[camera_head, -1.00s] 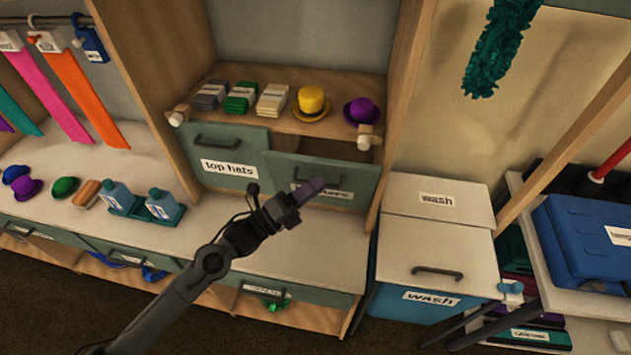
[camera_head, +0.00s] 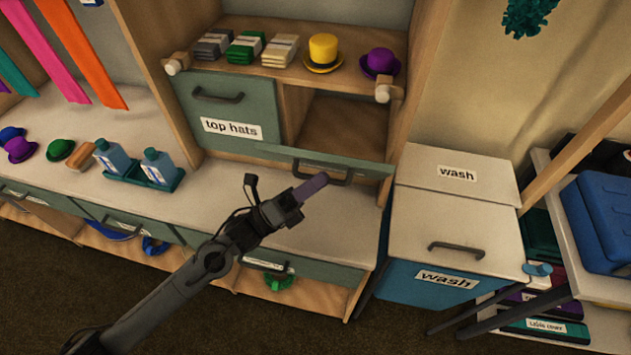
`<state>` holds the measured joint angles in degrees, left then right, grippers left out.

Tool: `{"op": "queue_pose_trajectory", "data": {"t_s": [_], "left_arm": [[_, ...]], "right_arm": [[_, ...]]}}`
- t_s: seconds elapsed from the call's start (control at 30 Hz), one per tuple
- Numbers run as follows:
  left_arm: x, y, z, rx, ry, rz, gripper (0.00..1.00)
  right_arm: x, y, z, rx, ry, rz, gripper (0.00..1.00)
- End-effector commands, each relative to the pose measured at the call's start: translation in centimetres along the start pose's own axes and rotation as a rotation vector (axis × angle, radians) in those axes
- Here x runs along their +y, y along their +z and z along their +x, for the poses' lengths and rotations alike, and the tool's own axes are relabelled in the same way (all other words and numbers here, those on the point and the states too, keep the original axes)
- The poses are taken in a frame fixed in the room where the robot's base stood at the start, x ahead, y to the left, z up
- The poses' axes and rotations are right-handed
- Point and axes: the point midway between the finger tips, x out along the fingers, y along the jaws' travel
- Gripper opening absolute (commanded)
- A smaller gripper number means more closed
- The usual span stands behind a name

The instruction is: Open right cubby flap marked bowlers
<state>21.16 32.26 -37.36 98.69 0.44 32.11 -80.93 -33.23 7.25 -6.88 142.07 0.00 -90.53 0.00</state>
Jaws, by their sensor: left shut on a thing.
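The right cubby flap (camera_head: 270,153) is swung down, showing as a thin green-grey strip below its cubby. The open cubby (camera_head: 345,128) shows a bare wooden inside with nothing visible in it. The flap's dark handle (camera_head: 338,178) is at its front edge. My left gripper (camera_head: 312,186) is at this handle, its jaws shut on it; the fingers hide part of it. The flap's bowlers label is not visible now. The left flap, labelled top hats (camera_head: 231,129), is closed. My right gripper is not in view.
A yellow top hat (camera_head: 323,52) and a purple bowler (camera_head: 380,63) stand on the shelf above, beside banded stacks (camera_head: 246,47). Blue bottles (camera_head: 158,166) stand on the counter (camera_head: 220,196) at left. A wash bin (camera_head: 455,215) stands close at right.

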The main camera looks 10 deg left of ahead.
Motion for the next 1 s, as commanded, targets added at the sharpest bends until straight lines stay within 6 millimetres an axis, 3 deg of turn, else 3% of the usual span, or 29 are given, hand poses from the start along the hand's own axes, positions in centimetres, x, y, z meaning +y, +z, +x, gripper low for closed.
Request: {"op": "queue_pose_trajectory", "data": {"t_s": [0.1, 0.13, 0.27, 0.67, 1.0], "left_arm": [[-0.1, 0.1, 0.1, -0.001, -0.001, 0.001, 0.00], [-0.1, 0.1, 0.1, -0.001, -0.001, 0.001, 0.22], [0.0, 0.1, 0.1, -0.001, -0.001, 0.001, 0.39], [0.0, 0.1, -1.0, -0.001, 0.002, 0.000, 0.39], [0.0, 0.0, -6.5, -0.001, 0.003, 0.001, 0.39]], "right_arm": [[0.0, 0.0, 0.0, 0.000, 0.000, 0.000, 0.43], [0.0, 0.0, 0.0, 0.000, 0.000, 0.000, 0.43], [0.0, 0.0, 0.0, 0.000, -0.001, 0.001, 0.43], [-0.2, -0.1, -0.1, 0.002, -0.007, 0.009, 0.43], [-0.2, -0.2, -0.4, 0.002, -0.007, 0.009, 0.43]]}}
